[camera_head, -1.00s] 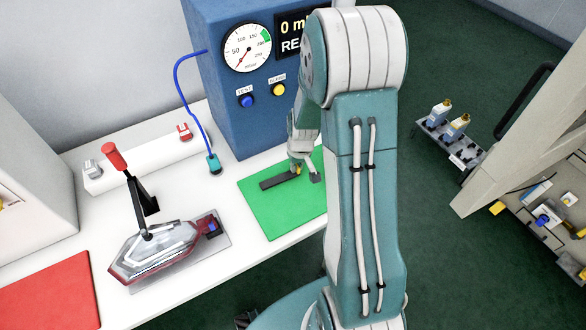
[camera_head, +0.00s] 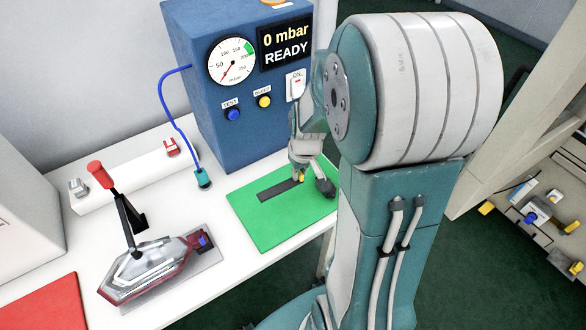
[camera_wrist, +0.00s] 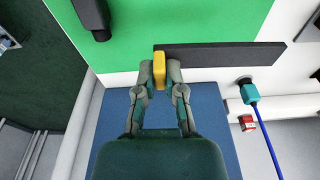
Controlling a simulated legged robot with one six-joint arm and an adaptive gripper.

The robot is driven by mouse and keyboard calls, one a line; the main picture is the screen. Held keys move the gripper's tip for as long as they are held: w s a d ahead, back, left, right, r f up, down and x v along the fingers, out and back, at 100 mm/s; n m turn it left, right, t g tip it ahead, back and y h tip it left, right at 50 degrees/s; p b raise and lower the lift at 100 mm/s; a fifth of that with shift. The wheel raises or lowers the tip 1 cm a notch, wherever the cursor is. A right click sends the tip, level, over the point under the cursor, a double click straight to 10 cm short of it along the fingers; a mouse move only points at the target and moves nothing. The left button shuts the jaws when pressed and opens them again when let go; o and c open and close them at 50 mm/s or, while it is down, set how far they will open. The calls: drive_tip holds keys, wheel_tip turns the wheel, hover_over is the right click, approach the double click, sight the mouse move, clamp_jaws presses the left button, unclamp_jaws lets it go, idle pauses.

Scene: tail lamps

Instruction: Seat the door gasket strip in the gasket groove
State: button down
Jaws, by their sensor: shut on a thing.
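My gripper (camera_wrist: 159,78) is shut on a small yellow block (camera_wrist: 159,68), which stands between its fingertips in the wrist view. A flat dark strip (camera_wrist: 230,56) lies across the green mat (camera_wrist: 210,20) at the block. In the head view the dark strip (camera_head: 274,191) lies on the green mat (camera_head: 275,226), with my gripper (camera_head: 301,172) over its right end. I cannot tell whether the yellow block touches the strip. I cannot make out a door gasket strip or a gasket groove by name.
A dark knob-like piece (camera_wrist: 92,18) is near the mat's edge. A blue test box (camera_head: 225,110) with gauge and READY display stands behind. A tail lamp (camera_head: 150,268) sits under a red-handled clamp (camera_head: 120,205) at left. A red mat (camera_head: 45,305) lies at front left.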

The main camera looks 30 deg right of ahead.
drive_tip(key=s+r, duration=0.3)
drive_tip(key=s, duration=0.3)
drive_tip(key=shift+s, duration=0.35)
